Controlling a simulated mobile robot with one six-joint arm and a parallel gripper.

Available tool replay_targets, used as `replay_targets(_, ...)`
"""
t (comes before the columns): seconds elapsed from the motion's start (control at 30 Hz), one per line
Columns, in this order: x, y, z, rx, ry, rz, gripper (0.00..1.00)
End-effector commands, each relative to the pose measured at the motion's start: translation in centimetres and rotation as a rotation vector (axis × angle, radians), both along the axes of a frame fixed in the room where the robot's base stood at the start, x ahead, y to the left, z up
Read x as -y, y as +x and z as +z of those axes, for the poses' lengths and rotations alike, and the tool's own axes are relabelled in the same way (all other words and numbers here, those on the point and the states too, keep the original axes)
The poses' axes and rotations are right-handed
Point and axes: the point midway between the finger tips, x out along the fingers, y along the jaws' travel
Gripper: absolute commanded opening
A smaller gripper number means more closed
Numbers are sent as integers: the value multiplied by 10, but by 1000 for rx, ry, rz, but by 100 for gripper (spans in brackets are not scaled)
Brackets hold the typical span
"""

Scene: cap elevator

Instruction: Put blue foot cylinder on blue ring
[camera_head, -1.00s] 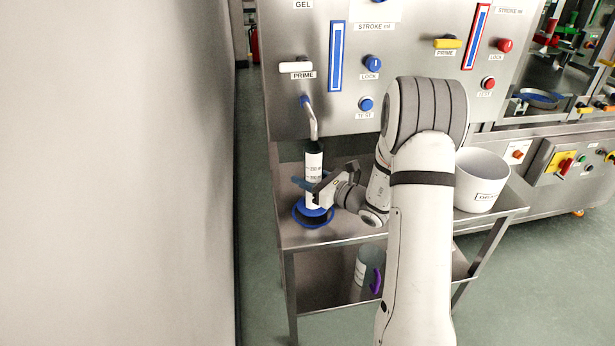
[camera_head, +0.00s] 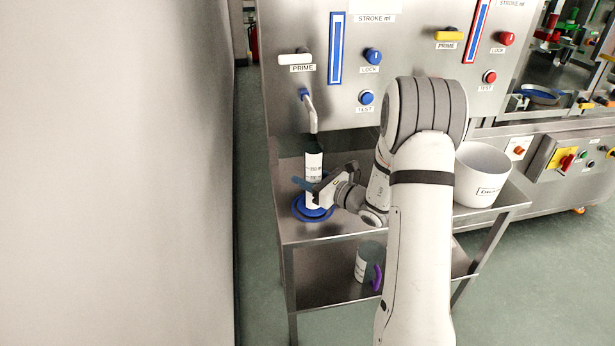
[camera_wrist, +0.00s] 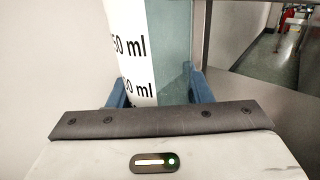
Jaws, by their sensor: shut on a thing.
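The cylinder (camera_head: 313,167) is a tall clear tube with a white volume scale, standing upright under the bent metal spout. Its lower end is at the blue ring (camera_head: 299,210) on the steel shelf. I cannot tell whether it rests fully on the ring, and its blue foot cannot be told apart from the ring. My gripper (camera_head: 316,188) is shut on the cylinder low on its body. The wrist view shows the cylinder (camera_wrist: 150,50) upright between my blue fingers (camera_wrist: 160,90), with the ring out of sight.
The spout (camera_head: 309,108) hangs just above the cylinder. A white bin (camera_head: 481,170) stands at the right of the shelf. A jug with a purple handle (camera_head: 377,277) is on the lower shelf. The dispenser panel (camera_head: 415,60) stands behind, and a pale wall is at left.

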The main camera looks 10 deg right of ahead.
Motion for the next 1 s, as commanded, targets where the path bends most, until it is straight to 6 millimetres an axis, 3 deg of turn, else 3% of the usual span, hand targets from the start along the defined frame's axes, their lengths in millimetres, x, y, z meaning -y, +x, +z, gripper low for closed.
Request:
replay_targets(0.3, -1, 0, -4, 0, 0, 1, 16)
replay_targets(0.33, -1, 0, -4, 0, 0, 1, 47)
replay_targets(0.6, -1, 0, -4, 0, 0, 1, 69)
replay_targets(1.0, 9, -10, -4, 0, 0, -1, 71)
